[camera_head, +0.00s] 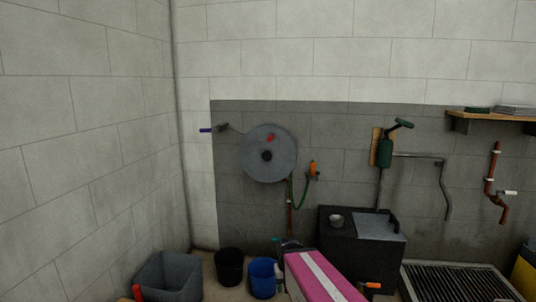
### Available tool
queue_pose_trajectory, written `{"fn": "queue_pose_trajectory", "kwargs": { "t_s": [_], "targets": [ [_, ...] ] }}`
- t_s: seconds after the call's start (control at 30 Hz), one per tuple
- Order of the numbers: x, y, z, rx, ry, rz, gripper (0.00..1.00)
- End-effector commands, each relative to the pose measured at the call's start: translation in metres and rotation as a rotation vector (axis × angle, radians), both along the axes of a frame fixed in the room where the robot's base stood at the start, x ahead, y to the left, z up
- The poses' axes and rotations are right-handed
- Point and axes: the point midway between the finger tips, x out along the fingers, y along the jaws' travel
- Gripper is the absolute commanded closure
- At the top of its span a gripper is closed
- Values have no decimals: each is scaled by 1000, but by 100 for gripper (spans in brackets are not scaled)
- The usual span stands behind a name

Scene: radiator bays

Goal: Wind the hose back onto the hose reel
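The hose reel (284,166) is a round grey disc on the dark grey wall panel, with a dark hub and a small red knob on its upper face. A green hose (292,190) hangs below the reel's right side and curves up towards an orange fitting (312,168) on the wall. Its lower course is not clear, and I cannot tell how much hose is on the reel.
A dark cabinet (345,245) and floor grate (455,284) are right. A blue-ended bar (207,130) projects left of the reel.

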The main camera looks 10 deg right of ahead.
Motion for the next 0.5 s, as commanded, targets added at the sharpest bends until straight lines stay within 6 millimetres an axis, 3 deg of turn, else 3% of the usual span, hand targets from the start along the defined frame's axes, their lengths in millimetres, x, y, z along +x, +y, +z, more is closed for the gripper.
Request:
{"fn": "queue_pose_trajectory", "kwargs": {
  "t_s": [0.17, 0.27, 0.37, 0.5],
  "targets": [
    [0, 0, 0, 0, -1, -1, 43],
    [11, 1, 0, 6, -24, -27, 43],
    [42, 5, 3, 30, -99, -119, 43],
    [118, 12, 17, 118, -287, -359, 43]
  ]
}}
